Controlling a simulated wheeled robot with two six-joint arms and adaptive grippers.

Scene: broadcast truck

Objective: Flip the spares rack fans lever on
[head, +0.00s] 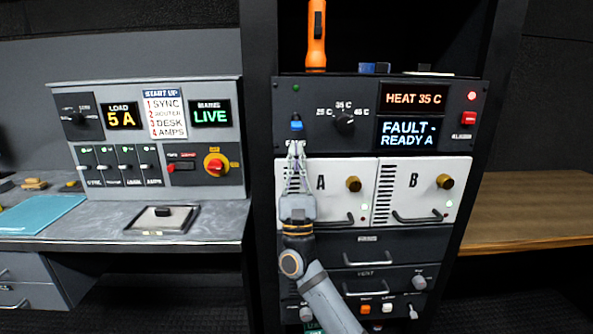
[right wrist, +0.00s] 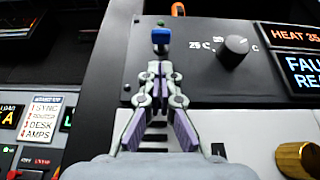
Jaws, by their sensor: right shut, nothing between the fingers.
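A small blue-capped lever (head: 296,125) sits at the left of the rack's top dark panel (head: 330,100). Its label is hidden or too small to read, so I cannot confirm it is the fans lever. My right gripper (head: 295,147) is shut and empty, just below this lever. In the right wrist view, the blue cap (right wrist: 160,36) is just beyond the shut fingertips (right wrist: 160,75). I cannot tell whether they touch. My left gripper is not in view.
A knob (head: 345,122) and the screens "HEAT 35 C" (head: 413,97) and "FAULT - READY A" (head: 408,133) are right of the lever. White modules A and B (head: 425,175) with protruding handles are below. An orange flashlight (head: 316,35) stands above. A control console (head: 150,135) is at left.

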